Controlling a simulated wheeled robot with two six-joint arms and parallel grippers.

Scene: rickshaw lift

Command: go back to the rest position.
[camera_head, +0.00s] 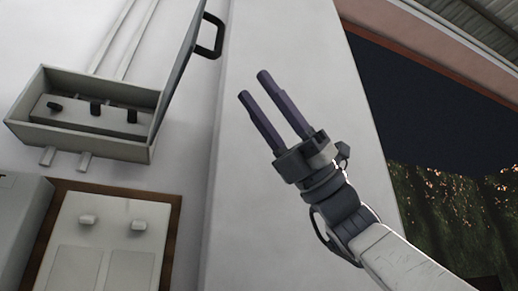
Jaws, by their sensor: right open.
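My right gripper (264,98) is raised in the middle of the head view, with its arm coming in from the lower right. Its two dark purple fingers are parallel and apart, with nothing between them. It shows in front of a white wall section and appears clear of everything. My left gripper is not in view.
An open grey switch box (130,148) with several black switches is on the wall at the left. Its lid (176,75) with a black handle (211,37) stands open. A white panel (105,245) with two knobs is below. A dark opening with foliage (455,210) is at right.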

